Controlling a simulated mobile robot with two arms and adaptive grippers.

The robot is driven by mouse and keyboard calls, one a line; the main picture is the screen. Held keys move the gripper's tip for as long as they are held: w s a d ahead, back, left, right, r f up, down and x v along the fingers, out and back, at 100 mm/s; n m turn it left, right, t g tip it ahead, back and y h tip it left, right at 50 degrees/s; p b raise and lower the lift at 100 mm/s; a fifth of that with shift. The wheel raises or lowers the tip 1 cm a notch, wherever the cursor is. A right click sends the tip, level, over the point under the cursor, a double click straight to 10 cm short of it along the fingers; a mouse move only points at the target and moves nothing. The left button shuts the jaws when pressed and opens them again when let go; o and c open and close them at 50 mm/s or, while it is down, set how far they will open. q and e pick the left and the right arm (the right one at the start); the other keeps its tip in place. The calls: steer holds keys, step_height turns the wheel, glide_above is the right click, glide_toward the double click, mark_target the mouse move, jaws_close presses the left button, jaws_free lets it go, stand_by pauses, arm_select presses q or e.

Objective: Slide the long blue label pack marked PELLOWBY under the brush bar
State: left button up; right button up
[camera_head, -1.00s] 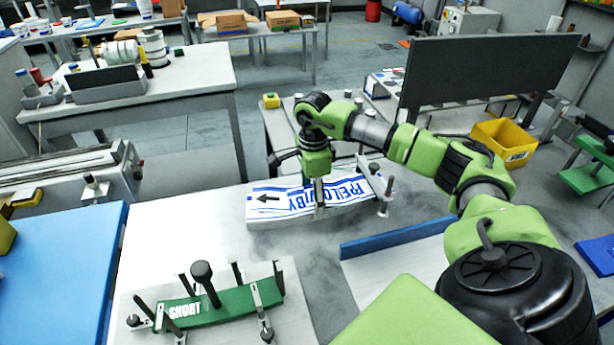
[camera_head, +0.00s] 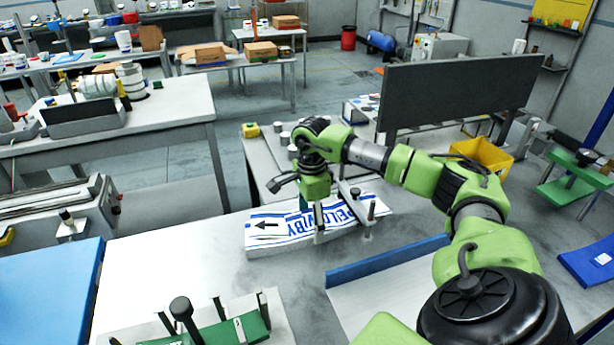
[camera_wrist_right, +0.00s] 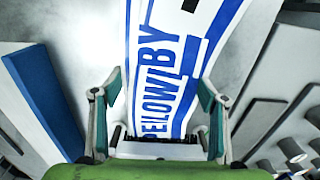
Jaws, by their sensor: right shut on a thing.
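The long label pack (camera_head: 268,234) is white with blue stripes, a black arrow and blue lettering that reads PELLOWBY. It lies on the grey bench, its right end between two dark-knobbed posts (camera_head: 371,216). A bar between these posts looks like the brush bar (camera_head: 357,204), but its bristles cannot be made out. My right gripper (camera_head: 318,238) points down and is shut on the pack near its middle, partly covering the lettering. In the right wrist view the pack (camera_wrist_right: 160,60) runs away between the fingers (camera_wrist_right: 160,115). My left gripper is not in view.
A green fixture (camera_head: 215,335) on a pale plate stands at the front left. A blue-edged rail (camera_head: 385,262) lies right of the pack. A dark panel (camera_head: 460,95) and a yellow bin (camera_head: 485,155) stand behind. The pale bench left of the pack is clear.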

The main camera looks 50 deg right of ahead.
mark_target(311, 224)
steer(key=o, duration=1.9)
step_height(311, 224, up, 12)
steer(key=shift+r, duration=0.1)
